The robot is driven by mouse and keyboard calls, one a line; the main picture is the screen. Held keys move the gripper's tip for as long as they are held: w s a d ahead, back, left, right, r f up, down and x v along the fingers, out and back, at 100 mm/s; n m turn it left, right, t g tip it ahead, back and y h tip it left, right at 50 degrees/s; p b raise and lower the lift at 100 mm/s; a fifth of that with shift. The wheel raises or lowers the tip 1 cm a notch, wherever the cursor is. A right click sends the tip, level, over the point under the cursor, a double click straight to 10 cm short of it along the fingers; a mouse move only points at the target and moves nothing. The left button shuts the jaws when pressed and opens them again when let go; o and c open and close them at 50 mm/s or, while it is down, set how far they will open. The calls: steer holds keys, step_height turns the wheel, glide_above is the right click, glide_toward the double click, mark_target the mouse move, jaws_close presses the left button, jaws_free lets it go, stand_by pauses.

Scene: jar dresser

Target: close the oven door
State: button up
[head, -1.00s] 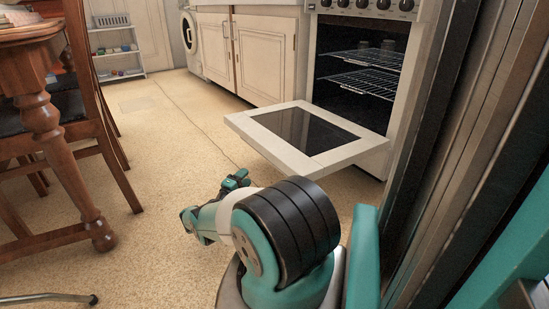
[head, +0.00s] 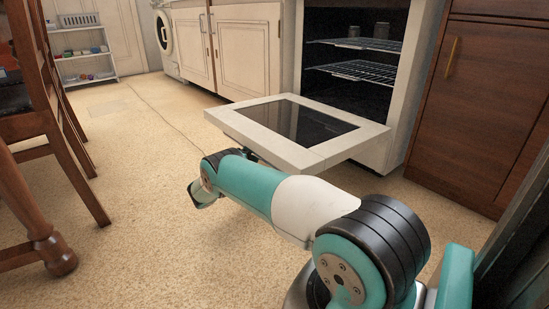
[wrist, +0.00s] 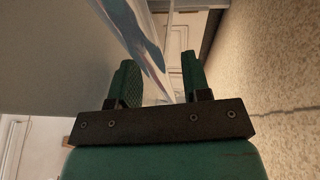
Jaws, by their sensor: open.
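The oven door (head: 297,130) hangs open, lowered to about level, in the head view. It has a pale frame and a dark glass pane. My arm reaches along the near side of the door, bending near its left front corner. My gripper is mostly hidden in the head view. In the wrist view my gripper (wrist: 158,62) is open. A large grey surface lies close on its left, perhaps the door's underside. A pale, shiny strip with blue streaks runs down towards the space between the fingers; I cannot tell whether it touches them.
The oven interior (head: 352,75) holds wire racks and dark items. A brown wooden cabinet (head: 483,100) stands to its right, pale cupboards (head: 243,45) to its left. A wooden chair (head: 62,125) stands at the left. The floor (head: 130,190) between is clear.

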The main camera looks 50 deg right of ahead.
steer(key=shift+d, duration=0.15)
steer(key=shift+r, duration=0.1)
steer(key=shift+c, duration=0.4)
steer(key=shift+d, duration=0.1)
jaws_close()
steer(key=shift+r, duration=0.1)
